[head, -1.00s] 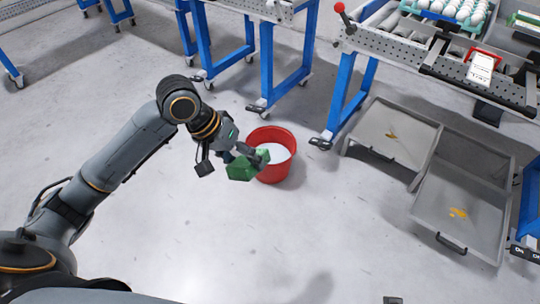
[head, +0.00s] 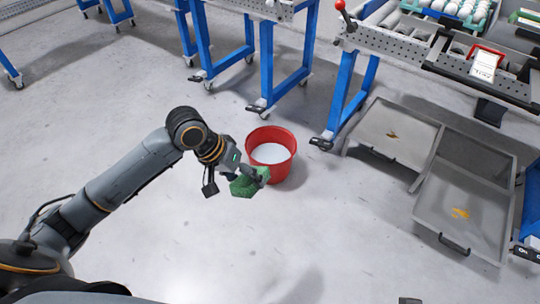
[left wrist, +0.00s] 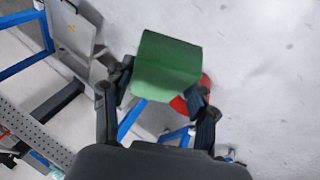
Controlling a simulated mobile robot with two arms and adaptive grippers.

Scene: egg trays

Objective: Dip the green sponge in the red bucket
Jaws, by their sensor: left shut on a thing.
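The green sponge (head: 243,187) is held by my left gripper (head: 252,178), which is shut on it. In the left wrist view the green sponge (left wrist: 167,66) sits between the two fingers of my left gripper (left wrist: 160,88). The red bucket (head: 280,172) stands upright on the floor with whitish contents inside. In the head view the sponge is in front of and left of the bucket, outside its opening. In the left wrist view the red bucket (left wrist: 181,106) is mostly hidden behind the sponge. My right gripper is not in view.
Blue-legged tables (head: 268,65) stand behind the bucket. Two grey trays with yellow smears, one of them the front tray (head: 430,215), are at the right. A perforated bench (head: 400,50) with egg trays is at the upper right. The floor left and front is clear.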

